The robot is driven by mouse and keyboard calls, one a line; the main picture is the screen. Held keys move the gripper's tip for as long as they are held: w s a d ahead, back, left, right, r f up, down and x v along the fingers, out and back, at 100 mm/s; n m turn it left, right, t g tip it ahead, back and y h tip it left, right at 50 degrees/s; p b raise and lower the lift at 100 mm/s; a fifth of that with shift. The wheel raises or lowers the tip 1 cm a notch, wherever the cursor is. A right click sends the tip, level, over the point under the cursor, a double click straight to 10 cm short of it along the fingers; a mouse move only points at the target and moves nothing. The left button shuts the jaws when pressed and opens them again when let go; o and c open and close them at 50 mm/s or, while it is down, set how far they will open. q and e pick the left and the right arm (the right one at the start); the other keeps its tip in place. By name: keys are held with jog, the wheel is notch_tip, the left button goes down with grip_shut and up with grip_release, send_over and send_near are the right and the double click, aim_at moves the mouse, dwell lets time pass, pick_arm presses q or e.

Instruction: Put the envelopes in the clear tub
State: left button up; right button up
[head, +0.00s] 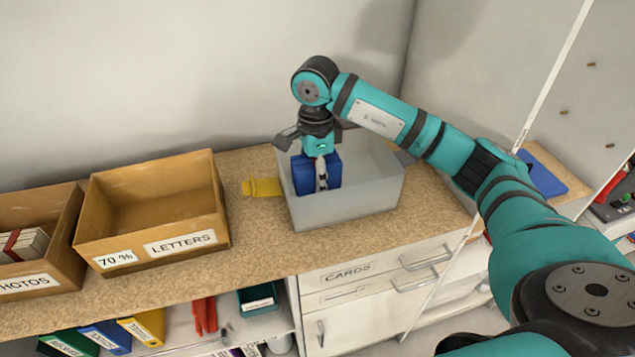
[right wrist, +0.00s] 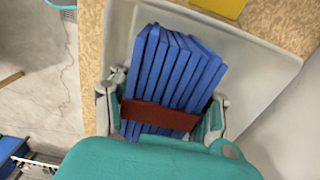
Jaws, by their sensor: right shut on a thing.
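A bundle of blue envelopes (head: 303,176) is gripped upright by my right gripper (head: 320,178). In the right wrist view the envelopes (right wrist: 178,75) stand side by side with a dark red band (right wrist: 160,115) around them, and the fingers press from both sides. The clear tub (head: 350,206) is a pale, see-through box on the counter. The bundle is over or inside its open top, towards the left side; I cannot tell whether it touches the tub floor. The tub also shows in the right wrist view (right wrist: 262,70). My left gripper is not in view.
A yellow object (head: 262,187) lies against the tub's left side. A cardboard box labelled LETTERS (head: 150,215) and a PHOTOS box (head: 62,250) stand further left. Drawers (head: 375,275) and shelves with binders are below the counter. A wall is behind.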

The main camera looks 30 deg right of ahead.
jog(key=shift+w+f, duration=0.1)
jog(key=shift+f, duration=0.25)
notch_tip(320, 180, down, 4)
jog(key=shift+w+r+p, duration=0.1)
jog(key=shift+r+p, duration=0.1)
jog(key=shift+p, duration=0.3)
jog(key=shift+f, duration=0.15)
jog(key=o, duration=0.8)
jog(key=shift+o, duration=0.8)
jog(key=shift+r, duration=0.3)
notch_tip(320, 180, up, 11)
jog(key=b, duration=0.2)
jog(key=shift+f+b, duration=0.15)
jog(key=shift+b, duration=0.15)
jog(key=shift+r, duration=0.55)
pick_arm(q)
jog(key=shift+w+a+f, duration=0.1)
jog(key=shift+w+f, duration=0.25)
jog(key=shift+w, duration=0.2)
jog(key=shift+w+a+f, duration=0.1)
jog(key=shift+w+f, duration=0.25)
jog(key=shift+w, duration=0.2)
pick_arm(e)
jog(key=shift+a+f, duration=0.1)
